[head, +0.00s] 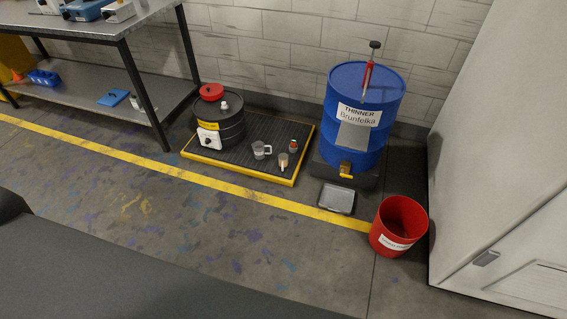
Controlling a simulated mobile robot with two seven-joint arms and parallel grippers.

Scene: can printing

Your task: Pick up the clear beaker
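A small clear beaker (260,150) with a handle on its right side stands upright on the black grated top of a yellow-edged spill tray (240,172) on the floor. It is to the right of a small black drum (219,122). A small container with a pale brush or handle (283,162) and a small bottle with a red top (293,146) stand to its right. Neither of my grippers shows in the head view.
A blue thinner drum (340,148) with a brass tap stands right of the tray, a shallow grey pan (336,199) below it. A red bucket (400,226) and a white cabinet (510,190) are further right. A metal bench (100,75) stands left. The floor in front is clear.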

